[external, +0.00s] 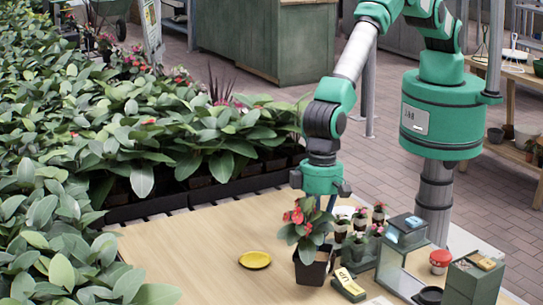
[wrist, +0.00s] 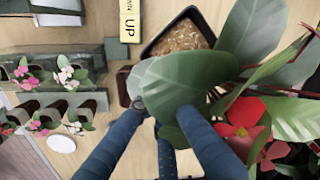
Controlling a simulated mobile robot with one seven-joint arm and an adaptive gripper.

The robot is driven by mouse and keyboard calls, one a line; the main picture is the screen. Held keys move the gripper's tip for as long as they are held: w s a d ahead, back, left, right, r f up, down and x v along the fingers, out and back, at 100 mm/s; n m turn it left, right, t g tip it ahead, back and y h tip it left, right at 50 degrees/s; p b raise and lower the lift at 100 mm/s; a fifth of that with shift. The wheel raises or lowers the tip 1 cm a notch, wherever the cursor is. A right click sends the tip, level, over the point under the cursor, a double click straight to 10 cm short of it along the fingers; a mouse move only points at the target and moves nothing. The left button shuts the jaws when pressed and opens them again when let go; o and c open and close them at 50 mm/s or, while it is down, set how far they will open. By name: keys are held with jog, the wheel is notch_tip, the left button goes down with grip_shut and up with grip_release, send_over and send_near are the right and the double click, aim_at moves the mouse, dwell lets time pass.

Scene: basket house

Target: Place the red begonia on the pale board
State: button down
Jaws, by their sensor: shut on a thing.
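The red begonia, with red flowers and broad green leaves in a dark square pot (external: 312,268), is at the middle of the pale wooden tabletop (external: 205,262). In the wrist view its leaf (wrist: 190,80) covers the fingertips, and its soil-filled pot (wrist: 180,38) is at the top. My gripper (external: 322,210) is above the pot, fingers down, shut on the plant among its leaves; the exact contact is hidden. I cannot tell whether the pot touches the tabletop. No separate pale board can be told for certain; the tabletop is the clearest pale board-like surface.
A yellow dish (external: 255,260) lies left of the pot. A yellow "UP" sign block (external: 347,285) stands close on its right. Several small potted flowers (external: 360,222), glass-topped boxes (external: 403,235) and a red-lidded jar (external: 440,260) crowd the right. The tabletop's left part is clear.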

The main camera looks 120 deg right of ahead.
jog(key=shift+f, duration=1.8)
jog(key=shift+f, duration=0.15)
jog(key=c, duration=1.9)
grip_release()
jog(key=shift+s+d+r, duration=0.15)
jog(key=shift+s+r, duration=0.05)
jog(key=shift+r, duration=1.8)
jog(key=shift+s+d+r, duration=0.15)
jog(key=shift+d+r, duration=0.05)
jog(key=shift+r, duration=1.85)
jog(key=shift+s+d+r, duration=0.15)
jog(key=shift+s+r, duration=0.05)
jog(key=shift+r, duration=1.8)
jog(key=shift+r, duration=0.15)
